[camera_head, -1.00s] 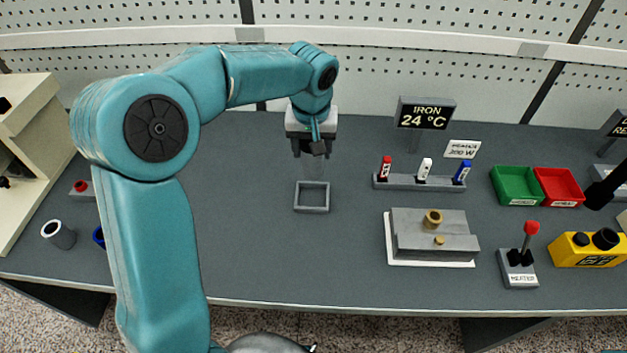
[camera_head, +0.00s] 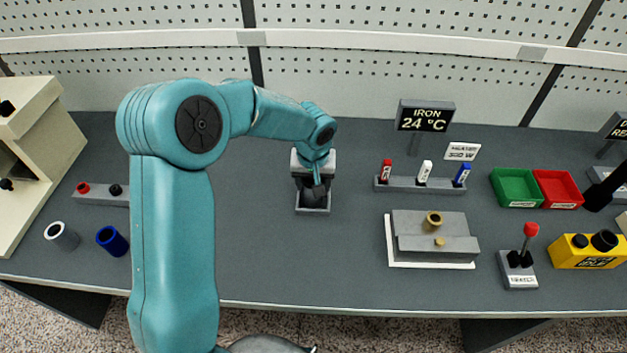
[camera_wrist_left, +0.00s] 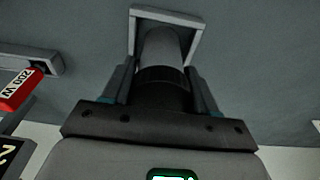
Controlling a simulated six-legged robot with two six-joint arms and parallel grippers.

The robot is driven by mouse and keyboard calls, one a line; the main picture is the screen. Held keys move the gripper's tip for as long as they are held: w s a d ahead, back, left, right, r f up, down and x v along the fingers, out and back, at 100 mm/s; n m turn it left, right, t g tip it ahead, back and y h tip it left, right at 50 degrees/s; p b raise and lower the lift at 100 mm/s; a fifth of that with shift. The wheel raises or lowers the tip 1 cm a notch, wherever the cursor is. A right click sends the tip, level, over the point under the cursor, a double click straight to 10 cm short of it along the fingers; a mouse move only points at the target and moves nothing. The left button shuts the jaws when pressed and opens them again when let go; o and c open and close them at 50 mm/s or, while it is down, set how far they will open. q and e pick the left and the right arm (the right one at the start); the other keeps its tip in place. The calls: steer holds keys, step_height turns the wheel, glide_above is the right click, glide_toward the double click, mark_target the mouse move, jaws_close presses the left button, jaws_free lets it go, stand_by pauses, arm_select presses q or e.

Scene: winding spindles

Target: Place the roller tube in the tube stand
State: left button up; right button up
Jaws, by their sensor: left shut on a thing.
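The tube stand is a grey square open frame (camera_head: 313,211) on the middle of the table. It also shows at the top of the left wrist view (camera_wrist_left: 197,42). My left gripper (camera_head: 313,187) points down right over the stand. In the left wrist view my left gripper (camera_wrist_left: 162,88) is shut on the grey roller tube (camera_wrist_left: 161,47). The tube's far end lies within the outline of the frame; I cannot tell how deep it reaches. In the head view the gripper mostly hides the tube. My right gripper is not in view.
To the right stand a rack with red, white and blue pieces (camera_head: 422,184) and a grey block with brass parts (camera_head: 432,236). To the left are a grey cup (camera_head: 62,236), a blue cup (camera_head: 112,241) and a beige housing (camera_head: 38,140). Table around the stand is clear.

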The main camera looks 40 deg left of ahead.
arm_select(q)
steer(key=o, duration=1.3)
steer(key=shift+w+f, duration=0.1)
steer(key=shift+f, duration=0.05)
steer(key=shift+r, duration=0.6)
steer(key=r, duration=0.3)
steer(key=s+r, duration=0.1)
steer(key=r, duration=0.3)
steer(key=d+r, duration=0.1)
steer(key=r, duration=0.2)
steer(key=shift+s+r, duration=0.2)
steer(key=shift+r, duration=0.1)
steer(key=shift+s+r, duration=0.15)
steer(key=shift+r, duration=0.1)
